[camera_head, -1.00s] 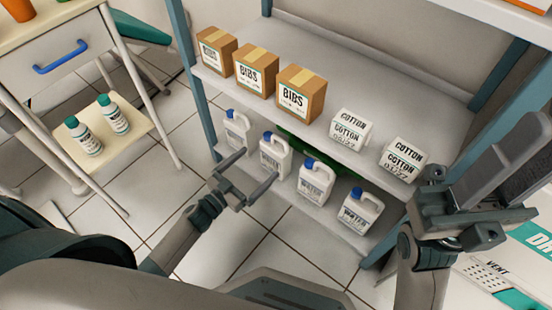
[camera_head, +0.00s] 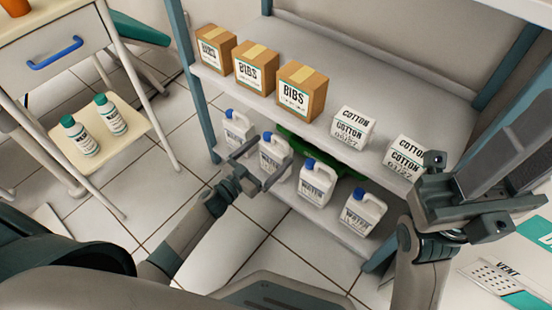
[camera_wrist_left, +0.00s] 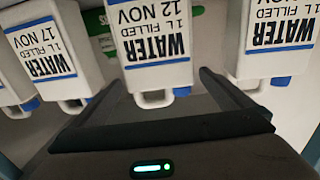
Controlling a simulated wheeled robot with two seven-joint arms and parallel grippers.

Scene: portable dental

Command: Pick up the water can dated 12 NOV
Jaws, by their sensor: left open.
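The water can dated 12 NOV (camera_wrist_left: 150,45) is white with a blue cap and appears upside down in the left wrist view. In the head view it is the second can from the left (camera_head: 274,153) on the lower shelf. My left gripper (camera_head: 268,168) is open in front of this can. In the left wrist view its fingers (camera_wrist_left: 162,85) point at the can, one towards each side, with no grip on it. My right gripper (camera_head: 485,195) is at the right of the head view; its jaw opening is unclear.
A can dated 17 NOV (camera_wrist_left: 45,45) and another can (camera_wrist_left: 275,40) flank it closely. The lower shelf (camera_head: 285,200) lies under an upper shelf (camera_head: 360,75) with BIBS boxes (camera_head: 300,92) and COTTON packs (camera_head: 352,128). A cart with bottles (camera_head: 80,135) stands left.

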